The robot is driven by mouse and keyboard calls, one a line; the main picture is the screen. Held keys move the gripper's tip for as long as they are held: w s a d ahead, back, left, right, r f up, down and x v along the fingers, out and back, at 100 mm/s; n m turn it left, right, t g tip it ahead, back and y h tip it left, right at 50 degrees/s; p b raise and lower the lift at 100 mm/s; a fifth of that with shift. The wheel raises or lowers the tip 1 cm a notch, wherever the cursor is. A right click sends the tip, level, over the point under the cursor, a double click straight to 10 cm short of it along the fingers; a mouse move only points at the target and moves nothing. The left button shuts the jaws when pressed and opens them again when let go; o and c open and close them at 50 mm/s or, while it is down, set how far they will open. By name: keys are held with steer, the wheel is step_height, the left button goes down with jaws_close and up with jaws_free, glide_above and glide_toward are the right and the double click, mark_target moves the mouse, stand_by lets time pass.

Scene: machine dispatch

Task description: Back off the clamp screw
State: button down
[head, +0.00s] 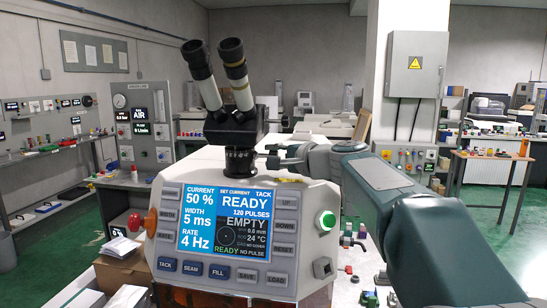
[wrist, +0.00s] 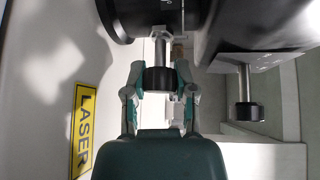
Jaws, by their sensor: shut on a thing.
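The clamp screw (wrist: 160,79) shows in the wrist view as a black round knob on a short bright metal shaft, under a dark cylindrical body. My gripper (wrist: 160,88) has one finger on each side of the knob and is shut on it. In the head view my gripper (head: 281,161) reaches in from the right to the microscope's lower black column (head: 240,160), just above the machine's panel. The knob itself cannot be made out there.
A second black knob (wrist: 250,112) on a metal shaft hangs to the right, apart from my fingers. A yellow LASER label (wrist: 83,130) is on the pale housing at left. The microscope eyepieces (head: 218,68) rise above the column. The panel screen (head: 223,222) reads READY and EMPTY.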

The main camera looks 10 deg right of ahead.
steer(key=shift+f+n+t+y, duration=0.3)
steer(key=shift+n+t, duration=0.2)
steer(key=shift+n, duration=0.2)
steer(key=shift+c, duration=2)
jaws_free()
steer(key=shift+a+r, duration=0.1)
steer(key=shift+r, duration=0.1)
steer(key=shift+s, duration=0.2)
steer(key=v, duration=1.1)
steer(key=shift+s+d, duration=0.2)
steer(key=shift+d, duration=0.05)
